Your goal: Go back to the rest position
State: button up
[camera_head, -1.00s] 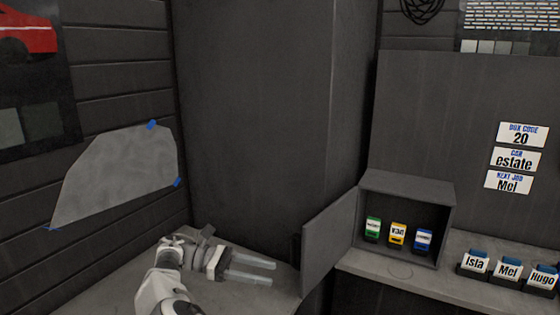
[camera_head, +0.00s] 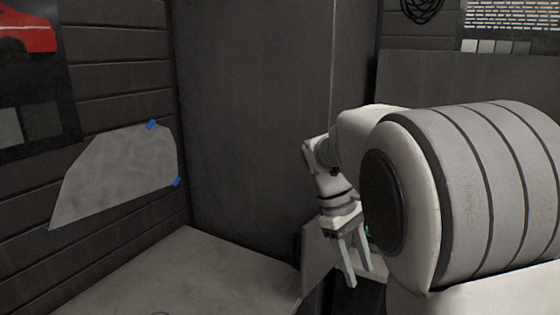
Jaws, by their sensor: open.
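My gripper (camera_head: 359,278) is open, with its two fingers pointing down and nothing between them. It hangs in front of the open door (camera_head: 318,262) of the small cabinet, right of the pale worktop. My own arm fills the right half of the view. It hides nearly all of the cabinet, the signs and the name-labelled items. Only a small bit of green shows beside the fingers.
A grey film piece (camera_head: 118,175) is held on the left wall by blue tape (camera_head: 151,125). A tall dark cabinet (camera_head: 255,120) stands in the corner.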

jog(key=s+r+m+t+y, duration=0.1)
jog(key=s+m+t+y, duration=0.1)
jog(key=s, duration=0.7)
jog(key=s+r+m+t+y, duration=0.1)
jog(key=s+m+t, duration=0.4)
jog(key=s, duration=0.3)
jog(key=shift+s+a+r+m+t+y, duration=0.3)
jog(key=shift+s+a+t+y, duration=0.05)
jog(key=shift+s+t+y, duration=0.05)
jog(key=shift+d, duration=0.15)
